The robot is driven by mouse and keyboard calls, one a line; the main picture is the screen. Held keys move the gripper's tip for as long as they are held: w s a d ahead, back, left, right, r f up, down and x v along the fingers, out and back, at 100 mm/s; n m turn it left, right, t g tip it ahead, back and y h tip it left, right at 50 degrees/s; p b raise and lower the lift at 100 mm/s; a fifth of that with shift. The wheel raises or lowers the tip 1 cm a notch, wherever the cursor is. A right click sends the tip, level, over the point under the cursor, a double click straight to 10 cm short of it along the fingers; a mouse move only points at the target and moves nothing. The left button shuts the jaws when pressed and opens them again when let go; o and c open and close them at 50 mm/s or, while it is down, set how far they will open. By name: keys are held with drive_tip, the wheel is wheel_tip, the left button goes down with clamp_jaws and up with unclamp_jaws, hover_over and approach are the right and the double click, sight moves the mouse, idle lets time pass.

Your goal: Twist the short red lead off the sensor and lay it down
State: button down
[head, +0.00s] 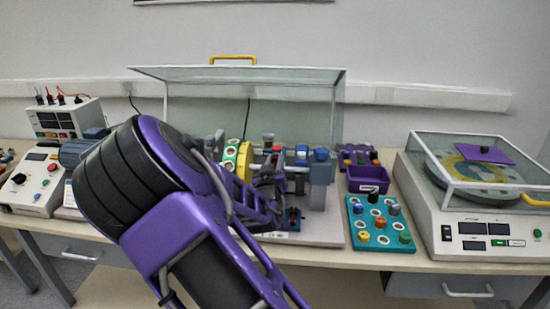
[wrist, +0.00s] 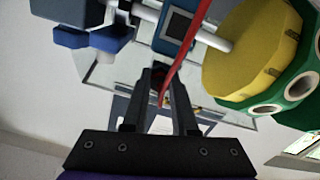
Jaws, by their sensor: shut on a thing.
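In the wrist view, my gripper (wrist: 158,72) has its two dark fingers close together around a small dark piece at the end of the red lead (wrist: 185,60). The lead runs up from between the fingers and out of the top of the view. A blue-framed block with a dark face (wrist: 179,27) sits just beyond the fingertips; I cannot tell whether it is the sensor. Whether the gripped end still joins anything is hidden. In the head view, my arm covers the gripper and most of the lead.
A yellow disc (head: 244,162) and a green holed disc (head: 230,157) stand close beside my gripper, on a shaft. A glass guard (head: 195,100) stands open behind. A teal holed tray (head: 358,238), a purple bin (head: 368,187) and a lidded machine (head: 470,220) stand to the right.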

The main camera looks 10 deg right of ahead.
drive_tip(key=shift+n+p, duration=0.4)
drive_tip(key=shift+n, duration=0.5)
drive_tip(key=shift+n, duration=0.5)
drive_tip(key=shift+n+p, duration=0.3)
drive_tip(key=shift+n, duration=0.8)
drive_tip(key=shift+p, duration=0.35)
drive_tip(key=shift+n, duration=1)
drive_tip(key=shift+v, duration=0.8)
